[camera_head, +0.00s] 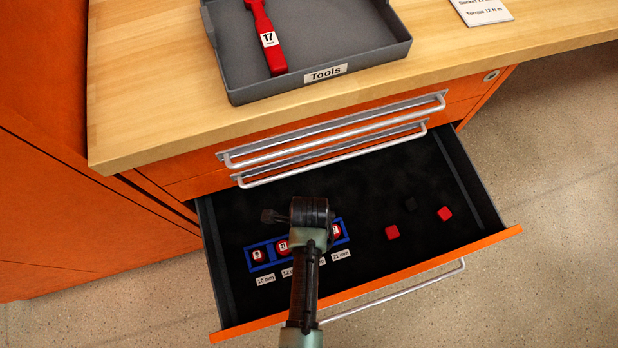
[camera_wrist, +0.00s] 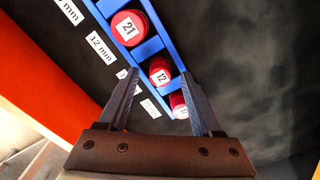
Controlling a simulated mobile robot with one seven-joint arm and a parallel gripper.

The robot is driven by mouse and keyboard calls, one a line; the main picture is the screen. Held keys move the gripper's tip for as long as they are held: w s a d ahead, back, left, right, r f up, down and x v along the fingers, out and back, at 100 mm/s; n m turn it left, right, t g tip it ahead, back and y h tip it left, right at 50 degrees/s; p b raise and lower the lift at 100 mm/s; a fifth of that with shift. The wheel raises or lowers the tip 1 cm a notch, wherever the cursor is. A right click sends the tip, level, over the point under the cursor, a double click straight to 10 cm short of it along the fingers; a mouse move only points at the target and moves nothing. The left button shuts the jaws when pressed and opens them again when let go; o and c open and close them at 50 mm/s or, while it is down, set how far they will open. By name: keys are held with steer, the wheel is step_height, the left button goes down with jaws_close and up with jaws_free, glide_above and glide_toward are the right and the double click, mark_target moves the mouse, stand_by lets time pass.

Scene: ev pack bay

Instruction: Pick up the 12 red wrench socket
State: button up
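A blue rack (camera_head: 264,266) in the open drawer holds a row of red sockets with white number tags. The red socket tagged 12 (camera_wrist: 160,72) shows in the wrist view, in a rack slot between the socket tagged 21 (camera_wrist: 128,27) and another red socket (camera_wrist: 180,105) whose number is unclear. My gripper (camera_wrist: 160,80) is open and empty, its fingertips appearing on either side of the 12 socket in the picture. I cannot tell whether they touch it or the rack. In the head view my arm hides the 12 socket and the fingers.
A 12 mm label (camera_wrist: 100,47) lies beside the 21 socket. A grey Tools tray (camera_head: 370,55) with a red tool (camera_head: 265,35) stands on the wooden bench (camera_head: 140,110).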

jaws_close()
